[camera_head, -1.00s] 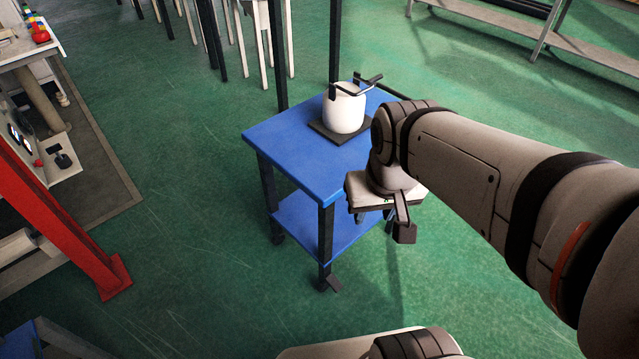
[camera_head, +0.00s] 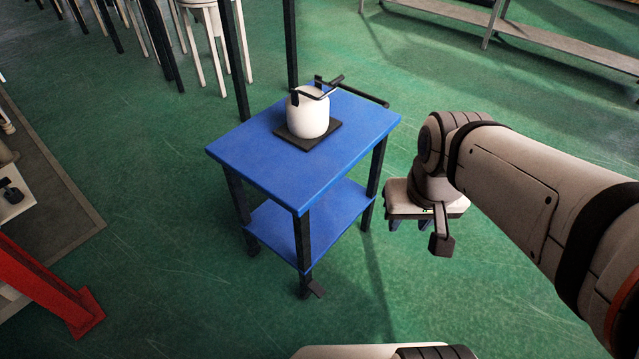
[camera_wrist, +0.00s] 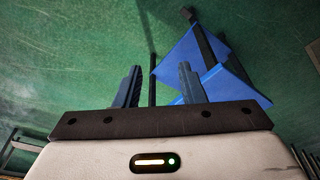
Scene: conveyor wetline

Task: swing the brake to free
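A blue cart (camera_head: 235,152) with black legs stands left of my arm in the head view. A small dark pedal (camera_head: 316,288), which looks like the brake, sticks out at the foot of its front leg. It also shows as a dark block (camera_wrist: 187,15) at the top of the wrist view. My gripper (camera_head: 409,224) points down, right of the cart and apart from it. In the wrist view my gripper (camera_wrist: 156,70) is open with nothing between its fingers. The pedal's exact angle is too small to tell.
A white pot (camera_head: 308,118) sits on a dark mat (camera_head: 325,137) on the cart's top. A black handle (camera_head: 365,97) juts from the far right side. White stools (camera_head: 210,30) are behind. Green floor around the cart is clear.

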